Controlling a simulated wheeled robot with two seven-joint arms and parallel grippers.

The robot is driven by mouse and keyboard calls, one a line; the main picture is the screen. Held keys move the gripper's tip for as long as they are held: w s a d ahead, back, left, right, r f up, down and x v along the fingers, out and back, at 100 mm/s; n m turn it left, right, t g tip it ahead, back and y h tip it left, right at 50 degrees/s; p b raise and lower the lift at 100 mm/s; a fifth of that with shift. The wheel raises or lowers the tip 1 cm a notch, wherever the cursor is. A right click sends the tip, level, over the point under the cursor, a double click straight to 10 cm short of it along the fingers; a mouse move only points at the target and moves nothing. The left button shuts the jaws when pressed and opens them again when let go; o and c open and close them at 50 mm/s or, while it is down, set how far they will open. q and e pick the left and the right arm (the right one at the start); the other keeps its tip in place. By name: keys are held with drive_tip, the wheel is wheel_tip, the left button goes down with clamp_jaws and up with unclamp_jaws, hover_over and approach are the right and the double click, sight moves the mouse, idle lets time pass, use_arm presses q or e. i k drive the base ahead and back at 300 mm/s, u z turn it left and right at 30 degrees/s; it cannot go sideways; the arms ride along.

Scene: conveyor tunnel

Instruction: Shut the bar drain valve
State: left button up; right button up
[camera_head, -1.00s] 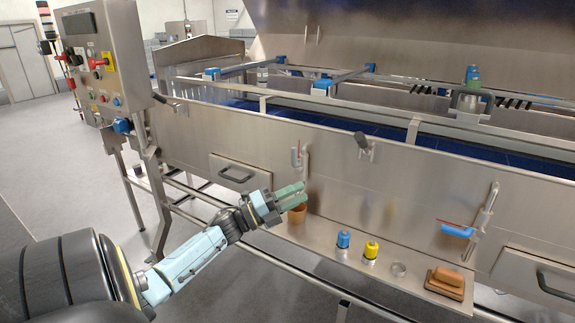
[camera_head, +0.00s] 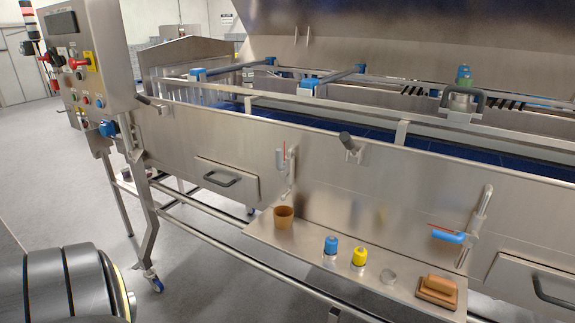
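Two small pipe valves show on the steel front panel; which one is the bar drain valve I cannot tell. The right valve (camera_head: 447,236) has a blue part and a thin red lever lying roughly level beside a slanted steel pipe. The left valve (camera_head: 281,158) has a pale body and a thin red part standing upright, on a pipe above the shelf. Neither gripper is in view. Only a black rounded part of my own body shows at the lower left, and nothing of mine touches either valve.
A steel shelf (camera_head: 303,247) below the panel holds an orange-brown cup (camera_head: 283,216), a blue-capped bottle (camera_head: 330,247), a yellow-capped bottle (camera_head: 359,258) and a brown block (camera_head: 441,285). A black-handled lever (camera_head: 347,143) juts from the panel. A control box (camera_head: 84,60) stands left.

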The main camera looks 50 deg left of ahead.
sight(282, 165)
drive_tip(key=i, duration=1.3)
drive_tip(key=u, duration=2.55)
